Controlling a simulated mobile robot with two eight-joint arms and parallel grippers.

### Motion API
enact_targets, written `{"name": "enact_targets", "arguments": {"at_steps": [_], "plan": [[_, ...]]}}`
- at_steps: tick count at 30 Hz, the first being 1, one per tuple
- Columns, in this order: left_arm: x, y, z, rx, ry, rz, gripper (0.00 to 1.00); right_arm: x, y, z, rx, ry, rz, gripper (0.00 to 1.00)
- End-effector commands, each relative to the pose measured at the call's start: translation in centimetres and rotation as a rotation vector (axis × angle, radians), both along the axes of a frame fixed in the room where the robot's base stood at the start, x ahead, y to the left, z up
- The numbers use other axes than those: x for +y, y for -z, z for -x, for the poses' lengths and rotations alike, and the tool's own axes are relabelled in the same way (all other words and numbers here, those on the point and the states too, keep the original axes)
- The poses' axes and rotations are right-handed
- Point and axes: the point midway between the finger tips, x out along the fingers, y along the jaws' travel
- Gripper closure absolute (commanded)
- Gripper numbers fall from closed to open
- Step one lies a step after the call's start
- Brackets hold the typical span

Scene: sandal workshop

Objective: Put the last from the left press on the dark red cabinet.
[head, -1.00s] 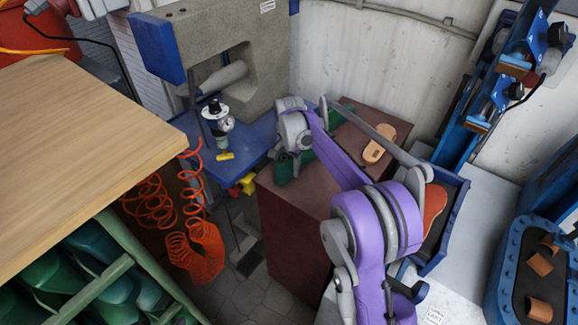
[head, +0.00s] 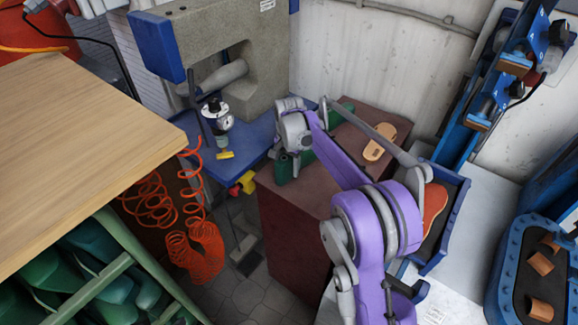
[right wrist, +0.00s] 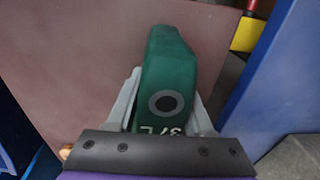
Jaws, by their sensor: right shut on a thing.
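The green last (head: 284,172) is held in my right gripper (head: 297,163) at the left side of the dark red cabinet's top (head: 332,172). In the right wrist view the last (right wrist: 168,62) sits between the two grey fingers, with a dark ring and a pale marking, against the reddish cabinet top (right wrist: 75,60). My arm hides part of it in the head view. I cannot tell whether it touches the top. The left press (head: 262,75), grey with a blue block, stands behind to the left. My left gripper is out of view.
A tan sole (head: 379,142) lies at the back of the cabinet top. A blue tray (head: 459,215) with an orange-brown piece is to the right. A gauge (head: 216,118) stands on the blue table (head: 255,140). An orange coiled hose (head: 195,255) hangs left. A wooden tabletop (head: 75,150) fills the left.

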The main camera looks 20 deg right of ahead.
Motion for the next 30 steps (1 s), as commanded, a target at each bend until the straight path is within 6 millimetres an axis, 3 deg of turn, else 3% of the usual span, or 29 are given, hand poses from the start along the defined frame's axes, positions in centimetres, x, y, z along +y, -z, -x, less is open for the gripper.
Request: {"name": "enact_targets", "arguments": {"at_steps": [4,5,10,21,26,30], "plan": [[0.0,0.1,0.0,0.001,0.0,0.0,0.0,0.0,0.2,0.0,0.0,0.0,0.0,1.0],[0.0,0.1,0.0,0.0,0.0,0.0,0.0,0.0,0.2,0.0,0.0,0.0,0.0,0.45],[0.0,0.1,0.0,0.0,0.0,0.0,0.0,0.0,0.1,0.0,0.0,0.0,0.0,0.14],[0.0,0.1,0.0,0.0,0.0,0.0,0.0,0.0,-0.3,0.0,0.0,0.0,0.0,0.13],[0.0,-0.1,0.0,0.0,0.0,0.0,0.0,0.0,-2.6,0.1,0.0,0.0,0.0,0.13],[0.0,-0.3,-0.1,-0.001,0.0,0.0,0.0,0.1,-5.6,0.3,0.0,0.0,0.0,0.13]]}}
